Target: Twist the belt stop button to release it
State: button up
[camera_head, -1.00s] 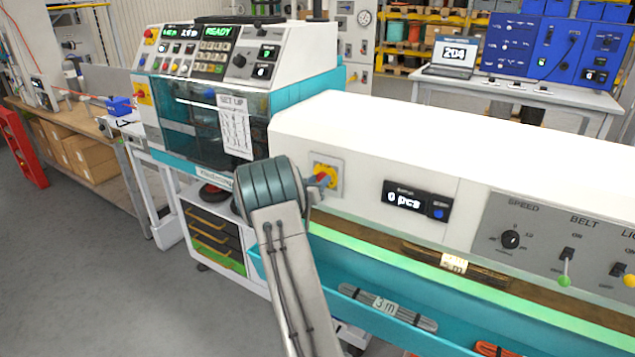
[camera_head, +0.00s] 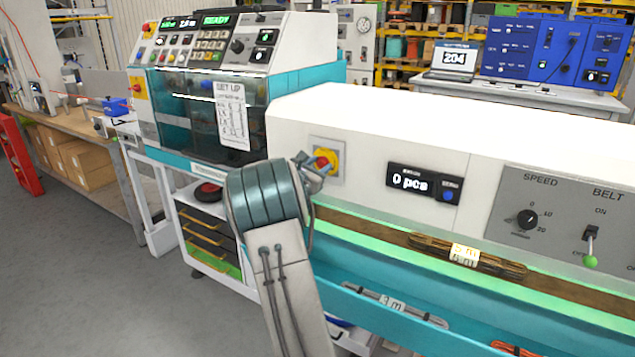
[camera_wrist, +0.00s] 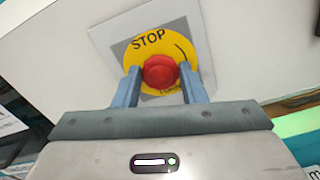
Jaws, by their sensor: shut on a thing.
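The belt stop button (camera_wrist: 160,71) is a red mushroom knob on a round yellow plate (camera_wrist: 150,40) marked STOP, fixed to the white machine front. In the wrist view my gripper (camera_wrist: 159,78) has one blue-grey finger on each side of the red knob and is shut on it. In the head view the belt stop button (camera_head: 325,158) shows red on its yellow plate, partly covered by my gripper (camera_head: 318,166). My wrist and arm stand in front and to the left of it.
Right of the button are a counter display (camera_head: 410,181) reading 0 pcs, a speed knob (camera_head: 527,219) and a belt lever (camera_head: 590,245) with a green tip. Another bundle (camera_head: 393,302) lies in the teal tray underneath.

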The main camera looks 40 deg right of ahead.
jog(key=shift+s+f+m+b, duration=0.1)
jog(key=shift+f+m+b, duration=0.1)
jog(key=shift+m+b, duration=1.1)
jog(key=shift+b, duration=0.5)
jog(key=shift+d+r, duration=0.1)
jog(key=shift+r, duration=0.1)
jog(key=o, duration=1)
jog(key=shift+d, duration=0.1)
jog(key=shift+a, duration=0.2)
jog(key=shift+s+a, duration=0.1)
jog(key=shift+a, duration=0.25)
jog(key=b+v, duration=0.1)
jog(key=v, duration=1.2)
